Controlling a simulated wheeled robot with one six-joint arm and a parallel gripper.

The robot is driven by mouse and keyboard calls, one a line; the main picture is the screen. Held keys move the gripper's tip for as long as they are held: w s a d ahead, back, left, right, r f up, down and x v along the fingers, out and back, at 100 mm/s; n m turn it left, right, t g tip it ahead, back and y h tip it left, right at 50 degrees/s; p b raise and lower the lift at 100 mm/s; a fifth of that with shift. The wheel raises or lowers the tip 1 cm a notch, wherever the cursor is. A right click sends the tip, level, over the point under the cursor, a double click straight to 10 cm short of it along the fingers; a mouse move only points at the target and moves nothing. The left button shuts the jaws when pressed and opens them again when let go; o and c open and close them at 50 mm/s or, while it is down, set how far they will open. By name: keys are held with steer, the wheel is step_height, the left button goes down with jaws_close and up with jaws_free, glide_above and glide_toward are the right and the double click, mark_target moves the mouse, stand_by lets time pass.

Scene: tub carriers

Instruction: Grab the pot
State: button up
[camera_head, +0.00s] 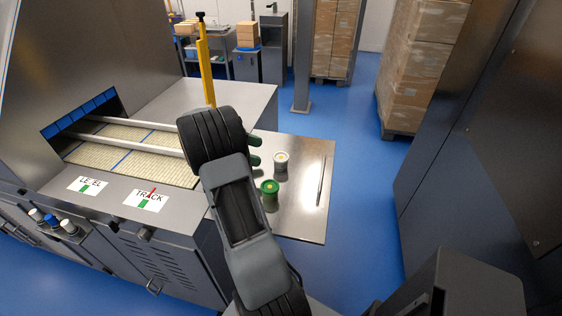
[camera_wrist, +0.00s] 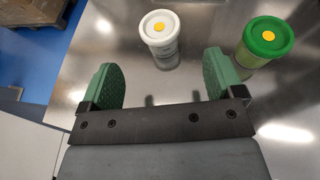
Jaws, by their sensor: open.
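A white-lidded pot (camera_wrist: 160,36) with a yellow dot on its lid stands upright on the steel table, ahead of my gripper (camera_wrist: 162,82) and between the lines of its fingers. A green-lidded pot (camera_wrist: 262,42), also with a yellow dot, stands to its right, beyond the right finger. In the head view the white pot (camera_head: 280,162) is farther back and the green pot (camera_head: 269,193) is nearer. My gripper is open and empty, with green finger pads. In the head view my arm hides most of it; green finger parts show left of the white pot.
The steel table (camera_head: 305,225) carries a thin rod (camera_head: 320,182) near its right edge. A machine with a belt (camera_head: 120,152) and a yellow post (camera_head: 206,72) stand to the left. Pallets of stacked boxes (camera_head: 425,60) stand behind. Blue floor (camera_head: 362,190) is clear to the right.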

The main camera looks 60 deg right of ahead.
mark_target(277, 156)
steer(key=shift+p+x, duration=0.8)
steer(key=shift+x, duration=3.9)
steer(key=c, duration=1)
steer(key=shift+r, duration=0.1)
steer(key=shift+c, duration=0.2)
